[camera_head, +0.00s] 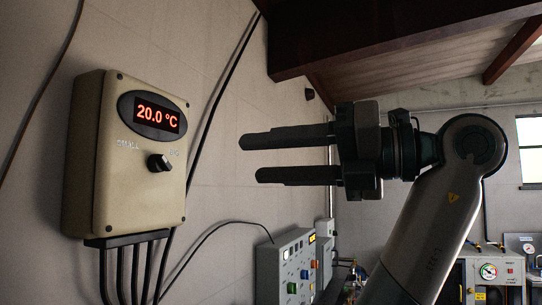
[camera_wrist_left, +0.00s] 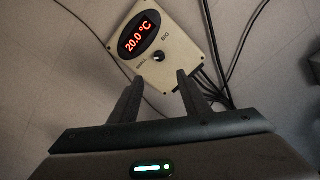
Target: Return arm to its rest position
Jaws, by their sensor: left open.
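A beige control box (camera_head: 95,150) hangs on the wall at the left of the head view. Its display (camera_head: 157,116) glows red with 20.0 °C, and a black knob (camera_head: 159,162) sits below it between two labels. My left gripper (camera_head: 252,158) is open and empty, to the right of the box and apart from it, its two dark fingers pointing left. In the left wrist view, the box (camera_wrist_left: 190,50) and knob (camera_wrist_left: 158,56) show beyond the fingertips (camera_wrist_left: 160,80). My right gripper is in neither view.
Black cables (camera_head: 135,270) run down from the box. A grey panel (camera_head: 285,265) with coloured buttons stands below my left gripper. A unit with a gauge (camera_head: 489,271) is at the lower right. A dark beam (camera_head: 350,40) crosses overhead.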

